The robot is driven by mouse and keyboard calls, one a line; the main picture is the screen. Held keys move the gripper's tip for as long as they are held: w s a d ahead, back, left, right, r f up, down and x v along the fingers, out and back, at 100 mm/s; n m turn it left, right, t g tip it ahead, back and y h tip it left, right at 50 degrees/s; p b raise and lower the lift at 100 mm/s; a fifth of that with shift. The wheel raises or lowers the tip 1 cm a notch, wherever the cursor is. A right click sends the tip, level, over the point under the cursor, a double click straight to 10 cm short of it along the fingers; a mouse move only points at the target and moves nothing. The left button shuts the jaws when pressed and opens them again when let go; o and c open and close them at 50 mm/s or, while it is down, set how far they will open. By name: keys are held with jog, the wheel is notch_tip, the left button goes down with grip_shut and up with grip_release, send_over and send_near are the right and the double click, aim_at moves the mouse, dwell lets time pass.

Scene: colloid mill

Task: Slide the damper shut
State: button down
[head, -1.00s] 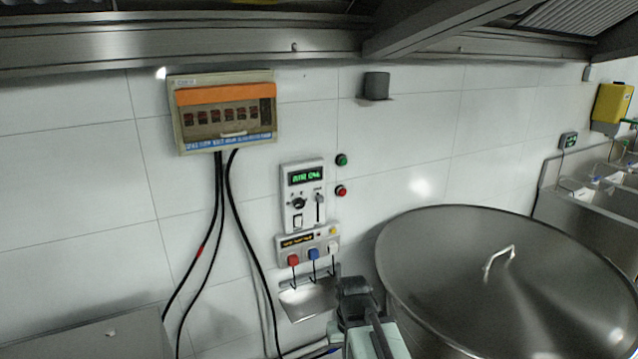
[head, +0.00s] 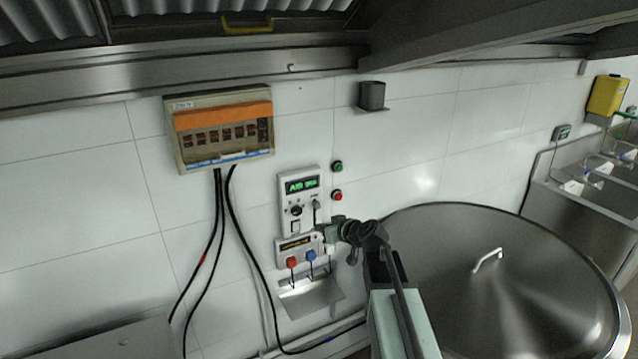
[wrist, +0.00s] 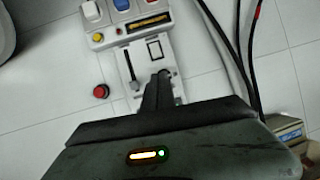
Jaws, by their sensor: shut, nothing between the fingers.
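The grey-white control panel (head: 286,189) is on the tiled wall, with a green display, a round dial and a vertical slider (head: 316,206) on its right side. I take this slider to be the damper. In the wrist view the panel looks upside down; the slider slot (wrist: 129,62) is left of my gripper (wrist: 162,76), with its dark knob (wrist: 136,85) at the lower end of the slot. My gripper (head: 326,227) is shut and empty, at the panel's lower right. I cannot tell whether it touches the panel. It hides the dial area in the wrist view.
A lower box with red (head: 292,261) and blue (head: 311,256) plugs sits under the panel. Green and red buttons (head: 337,195) are at its right. A breaker box (head: 222,128) with hanging cables is at upper left. A large steel lidded vessel (head: 540,290) fills the right.

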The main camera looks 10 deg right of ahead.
jog(key=w+d+r+t+h+p, duration=0.1)
jog(key=w+d+r+t, duration=0.2)
jog(key=r, duration=0.4)
jog(key=shift+w+d+r+m, duration=0.2)
jog(key=shift+w+d+m, duration=0.2)
jog(key=shift+w+d, duration=0.45)
jog(key=shift+s+d, duration=0.1)
jog(key=shift+s, duration=0.05)
jog(key=b, duration=0.3)
send_near(314, 198)
jog(key=w, duration=0.1)
jog(key=w+a+r, duration=0.1)
jog(key=w, duration=0.1)
jog(key=w+r, duration=0.1)
jog(key=shift+w+a+r, duration=0.25)
notch_tip(314, 198, down, 3)
jog(key=b, duration=0.3)
jog(key=shift+a+f, duration=0.1)
jog(key=shift+f, duration=0.35)
